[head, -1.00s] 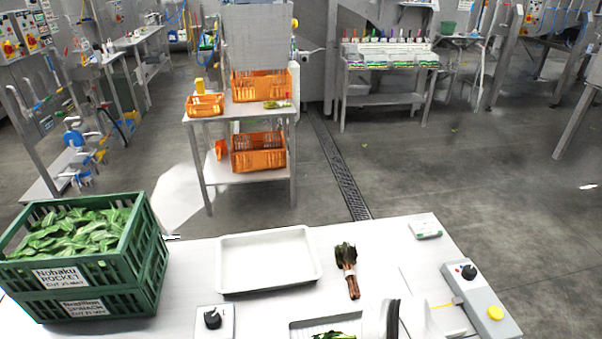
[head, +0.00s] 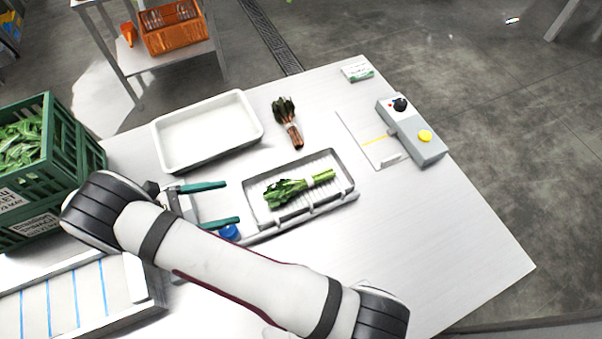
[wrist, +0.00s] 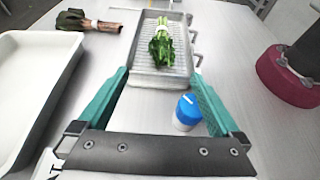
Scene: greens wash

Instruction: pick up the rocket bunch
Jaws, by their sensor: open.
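The green rocket bunch (head: 292,189) has pale green stems and a white band. It lies in a ribbed metal tray (head: 342,167), leaves toward the left and stems toward the right. In the wrist view the bunch (wrist: 162,42) lies beyond the fingertips, leaves nearest. My gripper (head: 231,202) has two teal fingers, apart with nothing between their tips. It is left of the metal tray, and the fingers point toward the bunch without touching it. It also shows in the wrist view (wrist: 160,75).
A blue-capped container (wrist: 187,112) stands near one finger. A dark, brown-stemmed bunch (head: 287,122) lies behind the metal tray, beside an empty white tray (head: 160,150). A control box (head: 412,132) stands right; green crates (head: 72,150) stand left. The table's front right is clear.

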